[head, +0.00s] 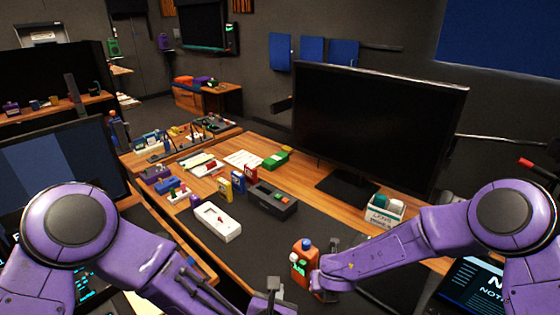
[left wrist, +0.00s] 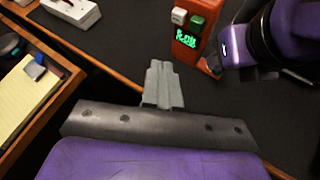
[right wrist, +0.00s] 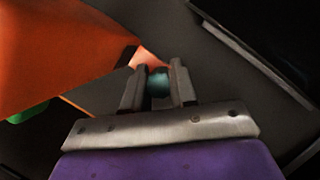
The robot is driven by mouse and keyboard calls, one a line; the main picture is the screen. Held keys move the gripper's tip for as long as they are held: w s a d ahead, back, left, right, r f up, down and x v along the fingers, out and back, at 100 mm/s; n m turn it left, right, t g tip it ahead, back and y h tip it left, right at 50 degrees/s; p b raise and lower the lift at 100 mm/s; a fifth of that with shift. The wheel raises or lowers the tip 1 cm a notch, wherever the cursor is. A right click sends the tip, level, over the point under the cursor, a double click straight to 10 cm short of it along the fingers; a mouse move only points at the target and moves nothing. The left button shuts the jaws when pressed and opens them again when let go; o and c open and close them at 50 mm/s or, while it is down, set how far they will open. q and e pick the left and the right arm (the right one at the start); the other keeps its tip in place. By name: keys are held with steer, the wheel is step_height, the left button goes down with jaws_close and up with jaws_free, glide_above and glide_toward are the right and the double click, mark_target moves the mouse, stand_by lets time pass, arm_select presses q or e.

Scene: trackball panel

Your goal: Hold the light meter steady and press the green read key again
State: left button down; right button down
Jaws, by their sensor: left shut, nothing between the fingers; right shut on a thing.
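The light meter (head: 301,262) is an orange upright box with a blue dome on top. It stands on the dark mat in front of the monitor. In the left wrist view the light meter (left wrist: 184,57) shows a lit green display, a white key (left wrist: 179,16) and the green read key (left wrist: 197,21). My right gripper (head: 318,282) is shut on the meter from its right side. In the right wrist view a teal round part (right wrist: 158,83) shows between the fingers, with orange surfaces beside it. My left gripper (left wrist: 161,72) is shut and empty, in front of the meter and apart from it.
A white box device (head: 217,222) and a dark box with buttons (head: 272,200) lie left of the meter. A white carton (head: 385,213) stands behind it to the right, by the monitor (head: 375,125). The mat between the left gripper and the meter is clear.

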arm_select(q)
steer(key=s+r, duration=0.5)
steer(key=shift+s+a+r, duration=0.2)
steer(key=shift+s+a, duration=0.05)
steer(key=shift+a, duration=0.2)
arm_select(e)
steer(key=c, duration=0.8)
jaws_free()
steer(key=v, duration=1.2)
steer(key=o, duration=0.3)
